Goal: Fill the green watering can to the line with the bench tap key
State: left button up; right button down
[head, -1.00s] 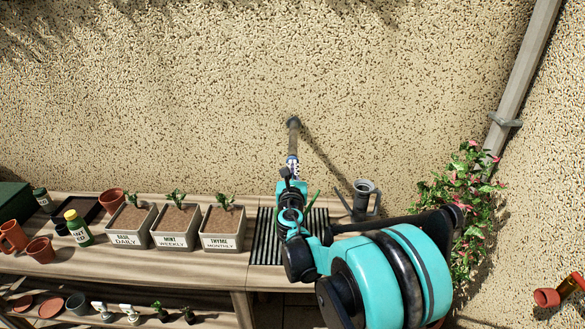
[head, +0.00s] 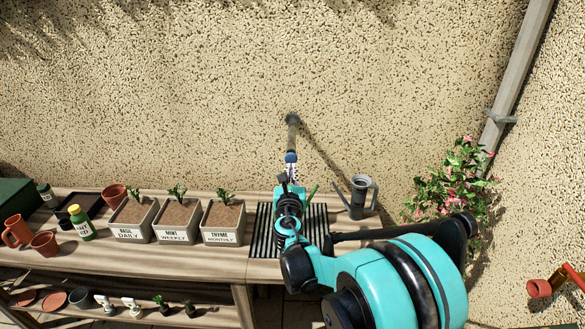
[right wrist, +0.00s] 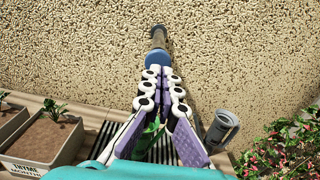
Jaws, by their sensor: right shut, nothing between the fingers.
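The tap pipe (head: 292,135) sticks out from the wall, with a blue round tap key (head: 291,157) at its near end. The key also shows in the right wrist view (right wrist: 157,59). My right gripper (head: 292,168) is just in front of the key, its fingers together and empty. In the right wrist view its fingertips (right wrist: 159,76) are close below the key; I cannot tell whether they touch. The green watering can (right wrist: 152,130) is mostly hidden behind my gripper, over the slatted drain; its green spout (head: 313,192) shows. The fill line is hidden. My left gripper is not in view.
A grey watering can (head: 360,196) stands right of the black slatted drain (head: 263,232). Labelled planters (head: 222,222) line the bench to the left, with bottles and clay pots beyond. A pink-flowered plant (head: 455,185) is at the right. The wall above is clear.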

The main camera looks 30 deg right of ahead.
jog(key=v, duration=0.8)
jog(key=shift+f+p, duration=0.15)
jog(key=shift+p, duration=0.25)
jog(key=shift+s+a, duration=0.2)
